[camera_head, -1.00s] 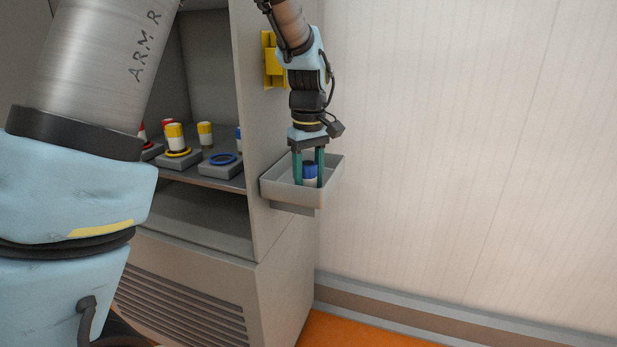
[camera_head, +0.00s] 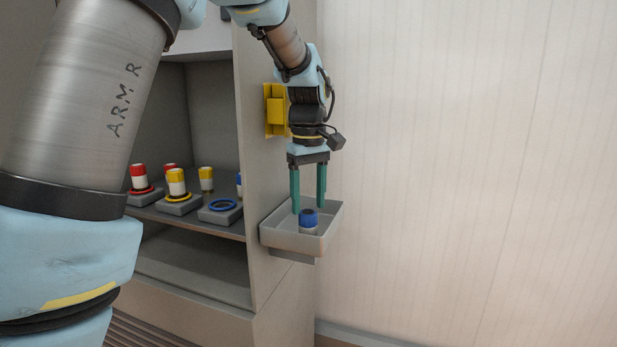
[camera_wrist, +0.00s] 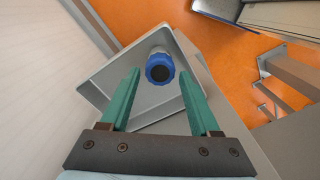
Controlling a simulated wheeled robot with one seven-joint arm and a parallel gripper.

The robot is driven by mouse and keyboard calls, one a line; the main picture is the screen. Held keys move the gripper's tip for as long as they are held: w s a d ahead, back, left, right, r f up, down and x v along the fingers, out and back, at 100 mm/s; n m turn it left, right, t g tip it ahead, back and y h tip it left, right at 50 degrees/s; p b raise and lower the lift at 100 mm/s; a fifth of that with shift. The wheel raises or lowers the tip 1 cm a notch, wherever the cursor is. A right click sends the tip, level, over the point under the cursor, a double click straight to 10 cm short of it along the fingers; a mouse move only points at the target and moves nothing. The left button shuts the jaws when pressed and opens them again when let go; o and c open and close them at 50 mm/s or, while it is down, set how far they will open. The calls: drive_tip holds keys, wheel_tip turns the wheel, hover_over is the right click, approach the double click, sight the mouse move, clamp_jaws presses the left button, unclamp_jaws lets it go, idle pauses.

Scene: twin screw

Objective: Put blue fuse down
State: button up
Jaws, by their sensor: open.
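The blue fuse (camera_head: 308,219), with a blue cap and a white body, stands in the grey tray (camera_head: 283,238) fixed to the side of the cabinet. My gripper (camera_head: 308,208) is open above the tray, its green fingers apart, with the fuse below the fingertips. In the wrist view the fuse (camera_wrist: 159,67) shows its blue cap and dark round top, ahead of and between the open fingers (camera_wrist: 158,88), and nothing is held. The fuse's lower body is partly hidden by the tray wall in the head view.
A cabinet shelf to the left holds a red fuse (camera_head: 139,177), yellow fuses (camera_head: 177,184) and an empty socket with a blue ring (camera_head: 222,205). A yellow bracket (camera_head: 274,110) is on the cabinet side above the tray. Free room lies right of the tray, before the wall.

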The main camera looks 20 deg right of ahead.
sight(309, 212)
wheel_tip(309, 212, up, 6)
drive_tip(key=shift+r, duration=0.2)
idle(1.5)
